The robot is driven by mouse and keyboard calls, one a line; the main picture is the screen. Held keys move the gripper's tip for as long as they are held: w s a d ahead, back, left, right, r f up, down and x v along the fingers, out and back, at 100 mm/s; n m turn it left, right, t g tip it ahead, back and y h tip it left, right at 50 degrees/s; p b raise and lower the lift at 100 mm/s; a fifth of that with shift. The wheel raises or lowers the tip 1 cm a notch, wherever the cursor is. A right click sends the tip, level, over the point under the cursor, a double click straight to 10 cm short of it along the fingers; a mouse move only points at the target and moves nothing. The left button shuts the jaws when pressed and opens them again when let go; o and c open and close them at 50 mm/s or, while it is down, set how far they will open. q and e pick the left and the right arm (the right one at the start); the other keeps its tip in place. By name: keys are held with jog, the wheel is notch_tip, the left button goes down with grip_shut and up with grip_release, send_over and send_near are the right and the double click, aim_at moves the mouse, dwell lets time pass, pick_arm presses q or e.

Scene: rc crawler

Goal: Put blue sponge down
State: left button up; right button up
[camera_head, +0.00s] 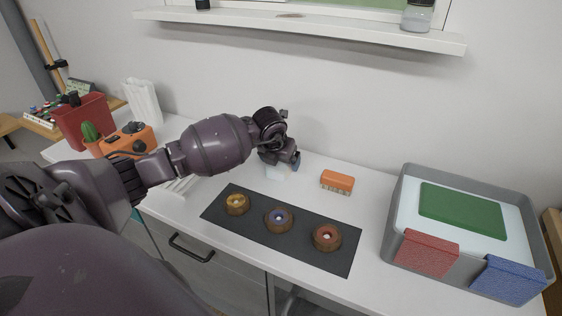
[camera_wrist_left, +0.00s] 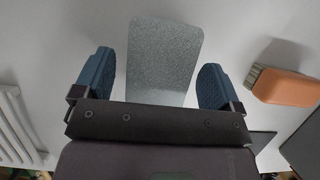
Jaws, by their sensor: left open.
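My left gripper (camera_head: 284,166) is low over the back of the white table, and its open blue fingers show in the left wrist view (camera_wrist_left: 158,82). A pale grey-blue speckled block (camera_wrist_left: 163,60) lies between the fingers, with gaps on both sides. In the head view it is a small pale patch (camera_head: 275,173) partly hidden by the gripper. A deep blue sponge-like block (camera_head: 508,281) and a red one (camera_head: 427,253) sit at the front of the grey tray at right. My right gripper is not in view.
An orange brush (camera_head: 337,182) lies right of my left gripper; it also shows in the left wrist view (camera_wrist_left: 284,87). A dark mat (camera_head: 300,246) with three ring-shaped pieces lies in front. The grey tray (camera_head: 400,192) holds a green pad (camera_head: 461,210). A shelf (camera_head: 310,29) is above.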

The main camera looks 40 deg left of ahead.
pick_arm(q)
jog(key=p+v, duration=0.1)
jog(key=v, duration=0.8)
jog(key=shift+r, duration=0.15)
jog(key=shift+v, duration=0.85)
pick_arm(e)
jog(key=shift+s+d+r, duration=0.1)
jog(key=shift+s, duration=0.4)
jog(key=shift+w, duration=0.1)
